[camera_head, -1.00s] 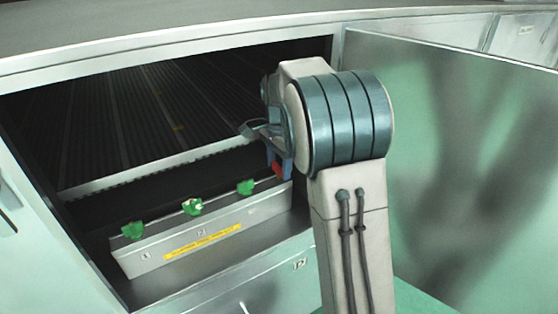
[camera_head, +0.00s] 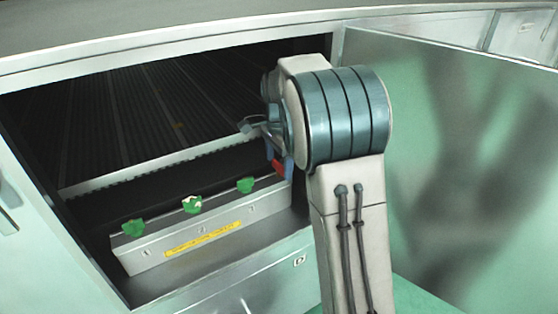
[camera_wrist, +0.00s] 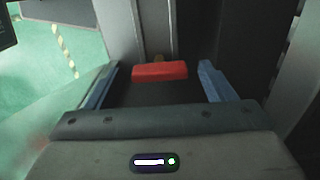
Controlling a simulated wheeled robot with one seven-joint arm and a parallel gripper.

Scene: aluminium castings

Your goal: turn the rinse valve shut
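The valve with a red handle (camera_head: 278,167) is at the right end of a grey valve box, partly hidden by my arm. In the wrist view the red handle (camera_wrist: 160,71) lies crosswise, between and slightly ahead of my fingers. My gripper (camera_wrist: 159,65) is open, with one blue finger on each side of the handle and a gap on both sides. In the head view my gripper (camera_head: 276,150) is mostly hidden behind my wrist. The other valves are green: left (camera_head: 133,228), middle (camera_head: 191,204) and right (camera_head: 245,185). Which label belongs to the red one cannot be read.
The valve box (camera_head: 150,250) with a yellow label strip (camera_head: 203,239) stands on a ledge inside an open cabinet. Dark ribbed slats (camera_head: 130,130) lie behind it. An open door panel (camera_head: 450,150) is on the right. A grey post (camera_wrist: 245,45) stands close right of my fingers.

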